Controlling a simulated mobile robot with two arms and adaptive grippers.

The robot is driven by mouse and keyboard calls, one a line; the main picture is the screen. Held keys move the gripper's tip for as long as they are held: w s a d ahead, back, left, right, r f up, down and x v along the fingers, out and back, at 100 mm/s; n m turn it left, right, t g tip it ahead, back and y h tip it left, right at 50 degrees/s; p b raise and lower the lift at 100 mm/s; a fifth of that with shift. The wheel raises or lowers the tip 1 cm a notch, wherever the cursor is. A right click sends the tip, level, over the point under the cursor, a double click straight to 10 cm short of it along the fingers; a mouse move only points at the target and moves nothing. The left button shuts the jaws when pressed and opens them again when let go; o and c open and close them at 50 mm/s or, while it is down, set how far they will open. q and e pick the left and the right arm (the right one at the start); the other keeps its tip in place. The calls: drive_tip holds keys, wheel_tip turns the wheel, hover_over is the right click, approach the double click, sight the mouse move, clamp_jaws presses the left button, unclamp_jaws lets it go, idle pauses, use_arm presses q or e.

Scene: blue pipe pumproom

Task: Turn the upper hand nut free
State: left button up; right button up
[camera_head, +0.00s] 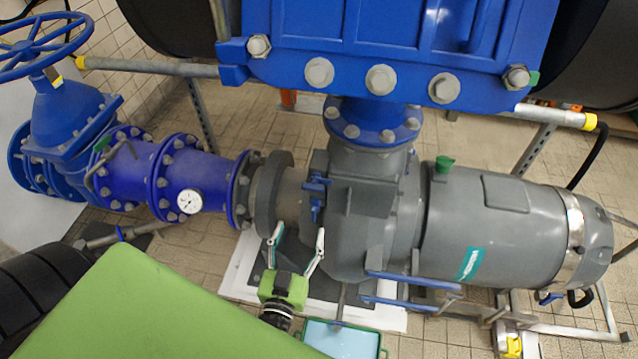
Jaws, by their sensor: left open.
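Small blue hand nuts sit on the grey pump housing, left of its middle. The upper hand nut (316,184) is a blue winged piece just below the blue flange. Another blue piece, seemingly the lower hand nut (316,210), is directly under it. My left gripper (297,236) comes up from below, with its green body and two pale fingers spread wide. It is open and empty, and its fingertips appear below the blue pieces in the picture. I cannot tell its exact depth from the pump. My right gripper is not in view.
The grey pump motor (500,225) fills the right side. A blue pipe with a gauge (190,201) and a handwheel valve (40,45) stand at left. Blue rails (415,281) lie right of the gripper. A green-rimmed tray (382,351) is below.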

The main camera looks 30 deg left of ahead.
sight(312, 190)
use_arm(q)
drive_tip(key=p+x, duration=0.1)
drive_tip(key=x, duration=1.2)
drive_tip(key=shift+w, duration=0.35)
drive_tip(key=c, duration=1.1)
